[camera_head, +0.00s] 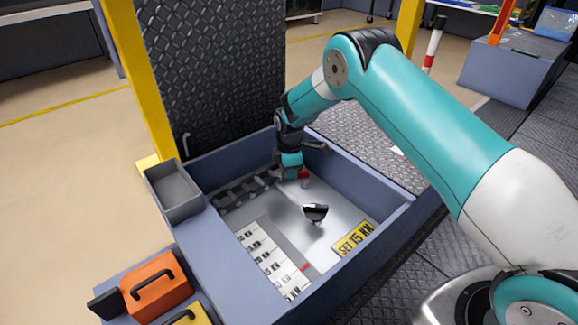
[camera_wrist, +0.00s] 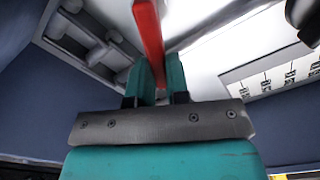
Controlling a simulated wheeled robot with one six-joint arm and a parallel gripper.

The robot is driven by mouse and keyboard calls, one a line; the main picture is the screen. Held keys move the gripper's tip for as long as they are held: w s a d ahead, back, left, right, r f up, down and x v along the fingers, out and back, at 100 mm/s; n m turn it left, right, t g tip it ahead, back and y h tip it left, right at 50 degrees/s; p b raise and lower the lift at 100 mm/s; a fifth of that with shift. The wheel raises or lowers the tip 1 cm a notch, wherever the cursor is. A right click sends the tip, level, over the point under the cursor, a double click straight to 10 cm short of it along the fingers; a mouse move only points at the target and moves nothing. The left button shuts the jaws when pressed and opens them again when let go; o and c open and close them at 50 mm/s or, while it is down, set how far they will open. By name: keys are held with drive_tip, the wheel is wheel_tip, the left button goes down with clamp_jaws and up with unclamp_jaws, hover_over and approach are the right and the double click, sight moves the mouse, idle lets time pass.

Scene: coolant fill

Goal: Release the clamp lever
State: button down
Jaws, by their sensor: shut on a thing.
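A red bar, which looks like the clamp lever (camera_wrist: 149,38), runs up from between my fingers in the wrist view. In the head view only a small red part of it (camera_head: 304,174) shows beside my gripper. My gripper (camera_wrist: 157,78) is shut on it, with one teal finger on each side. In the head view my gripper (camera_head: 291,172) reaches down into the blue-grey tray (camera_head: 378,232), near its back. The lever's lower end and pivot are hidden by my gripper.
A dark knob (camera_head: 316,211) stands in the tray near a white scale (camera_head: 262,250) and a yellow "SET 15 KN" plate (camera_head: 354,239). A grey bin (camera_head: 174,192) and an orange handled box (camera_head: 155,281) lie left. A yellow post (camera_head: 150,85) and dark panel (camera_head: 218,75) rise behind.

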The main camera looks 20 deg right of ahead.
drive_tip(key=c, duration=1.1)
unclamp_jaws()
wheel_tip(320, 180, up, 17)
drive_tip(key=p, duration=0.8)
drive_tip(key=shift+r, duration=0.2)
